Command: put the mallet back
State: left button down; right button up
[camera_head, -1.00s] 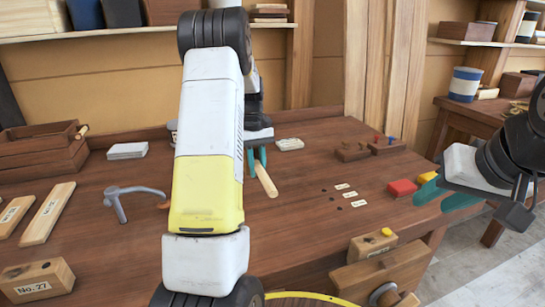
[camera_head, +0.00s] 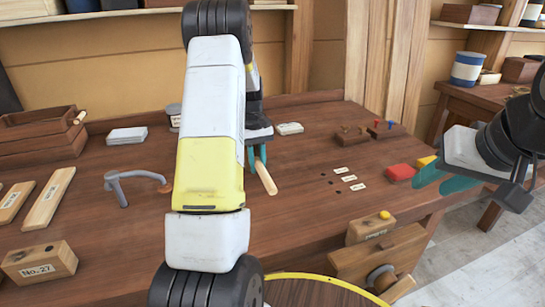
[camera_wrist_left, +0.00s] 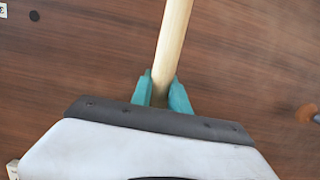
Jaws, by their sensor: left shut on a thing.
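My left gripper (camera_head: 257,158) is over the middle of the bench, shut on a pale round wooden handle (camera_head: 266,179), which I take as the mallet's. The handle slants down to the right in the head view. In the left wrist view the handle (camera_wrist_left: 173,40) runs up from between the two teal fingers (camera_wrist_left: 160,92) and out of the top edge. No mallet head shows in either view. My right gripper (camera_head: 442,179) is open and empty, near the bench's right end by a red block and a yellow block.
The bench (camera_head: 300,225) bears a grey metal tool (camera_head: 122,190), a wooden crate (camera_head: 40,140), a No.27 block (camera_head: 40,262) and labelled strips (camera_head: 48,198). Small holes with white labels (camera_head: 345,178) lie right of the handle. The red block (camera_head: 401,172) is near the right end. The central front bench top is clear.

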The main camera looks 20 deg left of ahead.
pick_arm(q)
jog(key=shift+f, duration=0.4)
jog(key=c, duration=1.2)
grip_release()
jog(key=shift+s+d+v, duration=0.15)
jog(key=shift+s+v, duration=0.1)
jog(key=shift+v, duration=1.05)
jog(key=shift+s+d+v, duration=0.15)
jog(key=shift+s+v, duration=0.05)
jog(key=shift+v, duration=1.1)
jog(key=shift+s+d+v, duration=0.15)
jog(key=shift+s+v, duration=0.1)
jog(key=shift+v, duration=1.05)
jog(key=shift+r, duration=0.2)
